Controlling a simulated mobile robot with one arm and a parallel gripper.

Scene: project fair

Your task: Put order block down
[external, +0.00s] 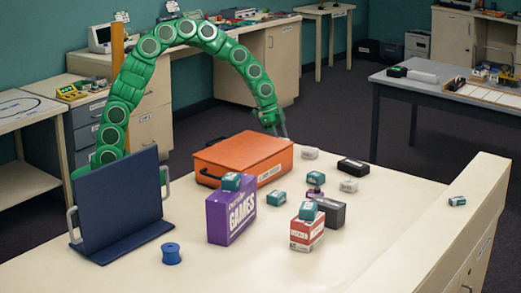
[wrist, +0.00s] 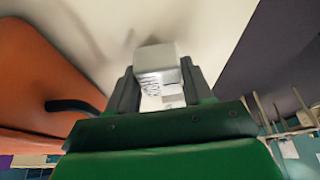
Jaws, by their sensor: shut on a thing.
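My gripper (wrist: 160,84) is shut on a pale grey-white block (wrist: 157,58) with dark lettering on one side, seen in the wrist view. The block sits between the two dark fingers, and its lettering is too blurred to read. A second small white piece (wrist: 173,98) shows just past it; I cannot tell whether it is a separate block. In the external view my gripper (external: 283,131) is at the far side of the orange case (external: 245,152), above the table's far edge. The held block cannot be made out there.
The cream table (external: 370,230) holds a purple games box (external: 229,213), a blue upright stand (external: 120,205), a blue spool (external: 171,253) and a red-white box (external: 306,234). Several small teal, white and black blocks lie right of the orange case. The table's front right is clear.

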